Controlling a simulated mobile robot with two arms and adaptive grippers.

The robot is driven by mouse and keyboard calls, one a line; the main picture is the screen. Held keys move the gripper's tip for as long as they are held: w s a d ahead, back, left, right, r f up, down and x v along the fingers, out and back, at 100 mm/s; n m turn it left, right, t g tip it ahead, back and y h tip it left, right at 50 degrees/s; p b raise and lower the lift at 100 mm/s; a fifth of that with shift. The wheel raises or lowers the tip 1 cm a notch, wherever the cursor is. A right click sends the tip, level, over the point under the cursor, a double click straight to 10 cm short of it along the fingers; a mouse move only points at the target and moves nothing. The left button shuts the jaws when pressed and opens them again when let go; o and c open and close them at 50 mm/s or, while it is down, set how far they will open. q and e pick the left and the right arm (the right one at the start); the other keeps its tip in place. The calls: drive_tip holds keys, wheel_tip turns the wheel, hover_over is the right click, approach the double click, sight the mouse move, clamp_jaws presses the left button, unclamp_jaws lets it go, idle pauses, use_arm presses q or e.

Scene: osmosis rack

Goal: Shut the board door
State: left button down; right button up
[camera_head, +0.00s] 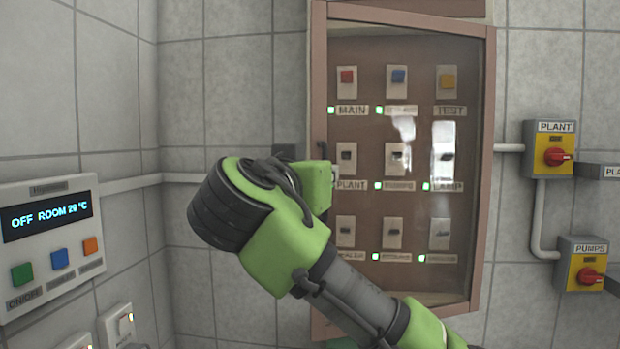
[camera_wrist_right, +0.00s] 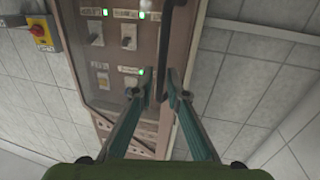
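The board door (camera_head: 483,170) is a brown-framed glass panel over a board of labelled switches. Its frame looks skewed against the board's box, so it seems to stand a little ajar; the exact gap cannot be told. A dark handle (camera_head: 322,151) sits on the brown left edge. My right arm comes in from the lower right, and its wrist hides the right gripper's fingers in the head view. In the right wrist view my right gripper (camera_wrist_right: 162,80) has its fingertips apart, at the brown door edge (camera_wrist_right: 184,40), with the dark handle close between them. My left gripper is not in view.
A control panel (camera_head: 50,240) with a display hangs on the left wall. The yellow PLANT (camera_head: 550,148) and PUMPS (camera_head: 583,264) switches are right of the board. Pale conduit (camera_head: 135,183) runs along the tiled wall.

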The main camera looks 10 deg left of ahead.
drive_tip(key=s, duration=0.9)
drive_tip(key=shift+s+a, duration=0.3)
drive_tip(key=shift+a, duration=0.05)
drive_tip(key=shift+w, duration=0.1)
